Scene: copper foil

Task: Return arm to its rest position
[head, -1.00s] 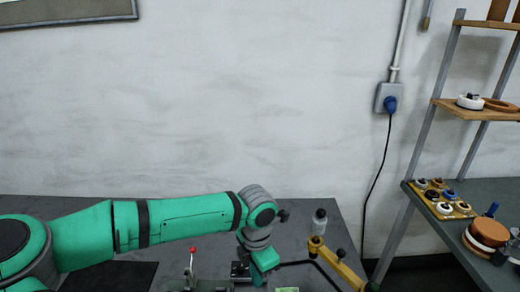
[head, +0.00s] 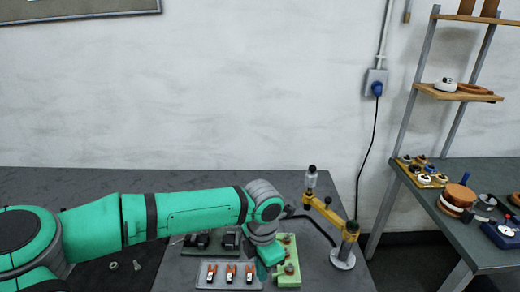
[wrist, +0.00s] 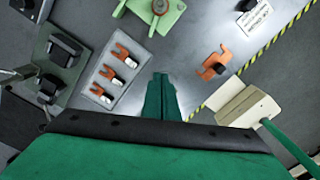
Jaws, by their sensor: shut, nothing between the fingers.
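My green arm reaches across the dark bench (head: 80,184) from the left in the head view. Its wrist bends down over the bench, and my gripper (head: 270,256) hangs beside a light green fixture (head: 288,262). In the wrist view my gripper (wrist: 163,78) shows as two green fingers close together, shut and empty. Bare grey bench surface lies beneath the fingertips.
A grey tray (head: 203,281) holds orange-and-white fork-shaped parts. One orange part (wrist: 211,66) lies loose. A yellow jointed arm (head: 328,212) stands at the right. A cream block (wrist: 243,108) lies near striped tape. A shelf rack (head: 468,97) stands far right.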

